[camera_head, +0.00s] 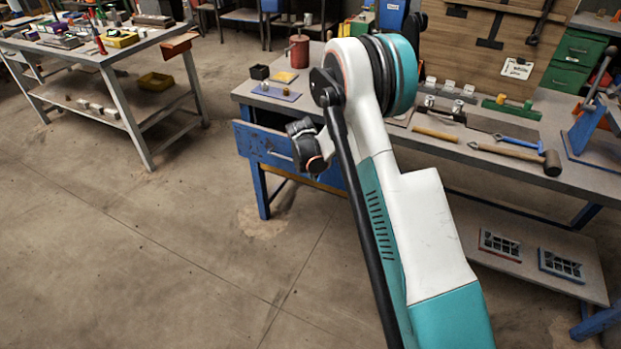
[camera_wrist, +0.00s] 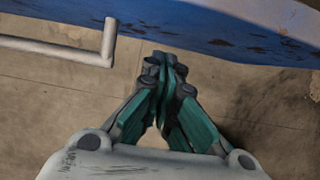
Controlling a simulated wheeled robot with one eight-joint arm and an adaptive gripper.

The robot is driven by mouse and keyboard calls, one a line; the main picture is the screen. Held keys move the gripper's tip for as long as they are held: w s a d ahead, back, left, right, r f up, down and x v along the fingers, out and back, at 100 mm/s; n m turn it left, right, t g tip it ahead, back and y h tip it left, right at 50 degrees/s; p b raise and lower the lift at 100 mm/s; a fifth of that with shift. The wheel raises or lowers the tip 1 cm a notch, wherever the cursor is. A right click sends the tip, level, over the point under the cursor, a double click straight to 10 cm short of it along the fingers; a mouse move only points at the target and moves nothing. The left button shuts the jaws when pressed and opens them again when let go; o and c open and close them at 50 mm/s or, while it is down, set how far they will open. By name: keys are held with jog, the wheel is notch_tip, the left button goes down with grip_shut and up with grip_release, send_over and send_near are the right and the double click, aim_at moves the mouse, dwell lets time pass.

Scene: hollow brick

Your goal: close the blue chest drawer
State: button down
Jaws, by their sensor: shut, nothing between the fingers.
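The blue drawer (camera_head: 256,141) is at the left end of the workbench. Its front stands out from under the bench top, so it is at least partly open. A light bar handle (camera_head: 279,155) is on its front. In the wrist view the worn blue drawer front (camera_wrist: 225,32) crosses the top, and the pale handle (camera_wrist: 75,51) is at the left. My gripper (camera_wrist: 165,62) is shut and empty, to the right of the handle and close to the drawer front; I cannot tell whether it touches. In the head view my wrist hides the drawer's right part and the fingertips.
The workbench (camera_head: 388,125) carries a mallet (camera_head: 520,157), a red can (camera_head: 299,50) and other tools. A lower shelf (camera_head: 520,280) holds two small window frames. A second table (camera_head: 95,50) stands at the far left. The floor before the drawer is clear.

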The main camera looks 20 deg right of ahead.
jog(key=shift+w+d, duration=0.35)
jog(key=shift+w, duration=0.1)
jog(key=w+d, duration=0.9)
jog(key=shift+w+d, duration=0.25)
jog(key=shift+d, duration=0.05)
jog(key=shift+w+d+r, duration=0.1)
